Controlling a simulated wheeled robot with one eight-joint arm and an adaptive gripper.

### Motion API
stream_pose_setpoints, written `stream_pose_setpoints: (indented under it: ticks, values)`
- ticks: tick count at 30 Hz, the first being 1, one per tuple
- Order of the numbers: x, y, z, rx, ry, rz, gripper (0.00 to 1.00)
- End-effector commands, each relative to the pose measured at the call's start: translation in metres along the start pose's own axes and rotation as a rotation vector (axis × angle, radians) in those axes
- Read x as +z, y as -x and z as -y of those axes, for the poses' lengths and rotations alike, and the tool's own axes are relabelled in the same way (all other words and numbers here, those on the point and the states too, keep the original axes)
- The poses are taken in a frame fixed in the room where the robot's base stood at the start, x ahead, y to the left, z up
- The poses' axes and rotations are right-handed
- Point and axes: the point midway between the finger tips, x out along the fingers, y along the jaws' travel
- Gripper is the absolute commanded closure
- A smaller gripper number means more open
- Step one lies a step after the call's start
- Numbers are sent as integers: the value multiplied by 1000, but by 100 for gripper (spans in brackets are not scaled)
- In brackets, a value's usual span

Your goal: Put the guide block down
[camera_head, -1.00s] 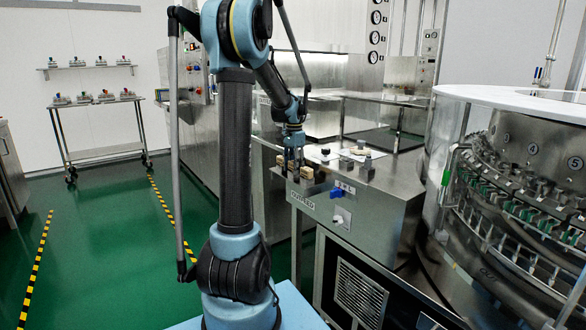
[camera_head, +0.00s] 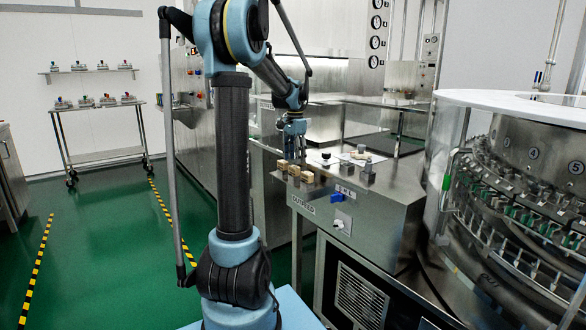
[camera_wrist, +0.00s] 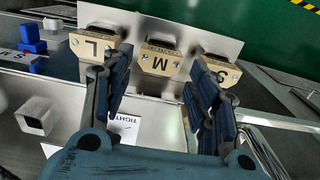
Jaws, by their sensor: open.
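Three tan guide blocks marked L (camera_wrist: 95,46), M (camera_wrist: 161,61) and S (camera_wrist: 216,74) sit in a row along a steel strip in the wrist view. In the head view the tan blocks (camera_head: 294,170) stand in a row at the near left edge of the steel bench. In the wrist view the M block shows in the gap between the fingers.
The steel bench (camera_head: 385,190) carries small dark and metal pieces, and blue pieces (camera_wrist: 35,38) show in the wrist view. A hollow square steel piece (camera_wrist: 36,118) and a card reading TIGHT (camera_wrist: 125,128) lie nearby. The round washer (camera_head: 510,180) stands at right.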

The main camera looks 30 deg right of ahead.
Motion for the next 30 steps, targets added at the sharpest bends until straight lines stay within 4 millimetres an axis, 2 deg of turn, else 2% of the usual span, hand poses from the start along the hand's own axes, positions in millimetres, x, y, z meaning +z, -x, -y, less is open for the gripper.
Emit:
stream_pose_setpoints:
  ticks: [3,9,16,19,23,30]
  values:
    - [0,22,0,0,0,0,46]
    - [0,46,0,0,0,0,46]
    - [1,56,0,0,1,0,46]
    - [10,56,1,-2,21,-2,46]
    - [45,55,1,-8,104,-9,46]
    - [146,45,-12,-30,358,-35,46]
